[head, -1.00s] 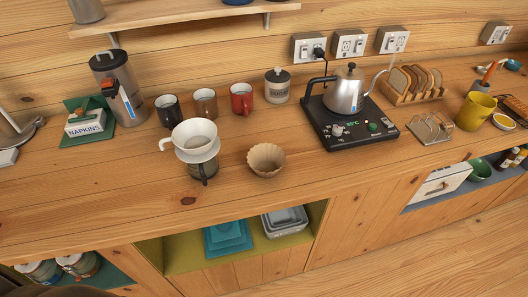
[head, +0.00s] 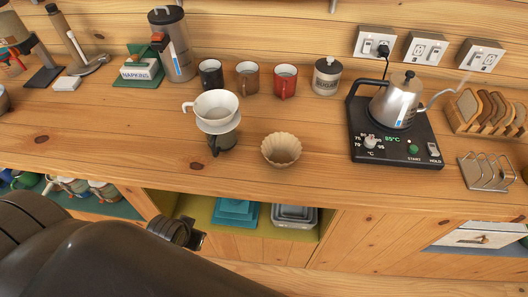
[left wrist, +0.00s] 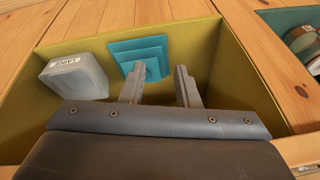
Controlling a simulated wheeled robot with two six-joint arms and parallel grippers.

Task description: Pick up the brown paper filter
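My left gripper (head: 190,235) is low in front of the counter, below and left of the filter, partly hidden by my dark arm. In the left wrist view its two fingers (left wrist: 160,88) are apart with nothing between them, facing the open shelf below the counter. The filter does not show in that view. My right gripper is not in view.
The open shelf (left wrist: 215,70) holds teal trays (left wrist: 140,55) and a grey container (left wrist: 75,75). Mugs (head: 247,78) stand behind the dripper. The kettle (head: 397,100) on its black base stands right of the filter. Bare counter (head: 330,170) lies around the filter.

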